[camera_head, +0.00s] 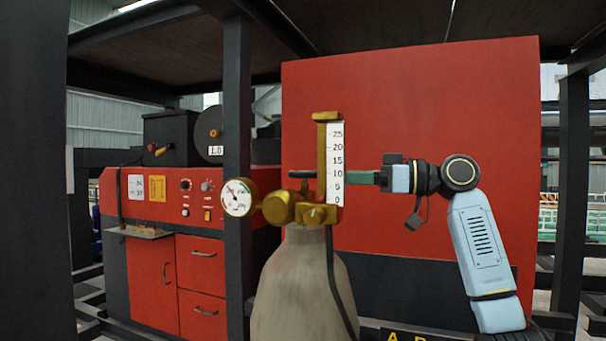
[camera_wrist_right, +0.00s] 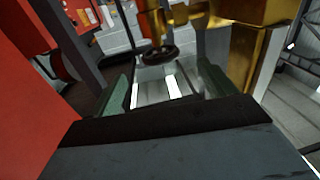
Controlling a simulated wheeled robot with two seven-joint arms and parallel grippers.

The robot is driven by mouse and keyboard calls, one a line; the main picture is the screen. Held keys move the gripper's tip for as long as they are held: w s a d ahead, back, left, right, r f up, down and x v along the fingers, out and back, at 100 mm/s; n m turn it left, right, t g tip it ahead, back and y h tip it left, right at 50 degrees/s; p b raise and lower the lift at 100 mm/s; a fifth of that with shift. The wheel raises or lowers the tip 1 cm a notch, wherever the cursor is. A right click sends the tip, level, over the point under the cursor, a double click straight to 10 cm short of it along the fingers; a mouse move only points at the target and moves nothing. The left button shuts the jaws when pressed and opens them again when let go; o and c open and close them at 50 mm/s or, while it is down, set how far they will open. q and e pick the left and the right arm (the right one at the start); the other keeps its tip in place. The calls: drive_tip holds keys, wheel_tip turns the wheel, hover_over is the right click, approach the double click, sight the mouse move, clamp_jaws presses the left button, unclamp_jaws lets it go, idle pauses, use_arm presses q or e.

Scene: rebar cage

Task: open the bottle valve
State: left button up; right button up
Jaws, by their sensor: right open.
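A grey gas bottle (camera_head: 303,285) stands upright in the middle of the head view, with a brass valve and regulator (camera_head: 298,208) on top. My left gripper is not in view.
A white-and-yellow flow scale (camera_head: 336,160) stands upright by the valve, and a round gauge (camera_head: 238,197) sticks out left. A dark hose (camera_head: 334,280) runs down the bottle. A dark post (camera_head: 237,120) stands left; a red panel (camera_head: 430,100) is behind.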

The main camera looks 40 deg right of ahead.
sight(290, 176)
drive_tip(key=p+x, duration=0.2)
drive_tip(key=x, duration=0.7)
drive_tip(key=shift+w+a, duration=0.2)
drive_tip(key=shift+w, duration=0.15)
drive_tip(key=shift+c, duration=0.2)
drive_tip(key=c, duration=0.9)
drive_tip(key=shift+r+n+g+y+p, duration=0.15)
drive_tip(key=shift+n+g+y+p, duration=0.65)
drive_tip(key=shift+y+p, duration=0.3)
drive_tip(key=n+g+y+p, duration=0.2)
drive_tip(key=g+p, duration=0.1)
drive_tip(key=n+g+y+p, duration=0.2)
drive_tip(key=n+g+p, duration=0.1)
drive_tip(key=shift+s+r, duration=0.1)
drive_tip(key=shift+r, duration=0.05)
drive_tip(key=n+g+y+p, duration=0.1)
drive_tip(key=n+g+p, duration=0.1)
drive_tip(key=g+p, duration=0.1)
drive_tip(key=shift+f+n+g+y+p, duration=0.2)
drive_tip(key=shift+n+g+y+p, duration=0.15)
drive_tip(key=shift+g, duration=0.25)
drive_tip(key=shift+f, duration=0.1)
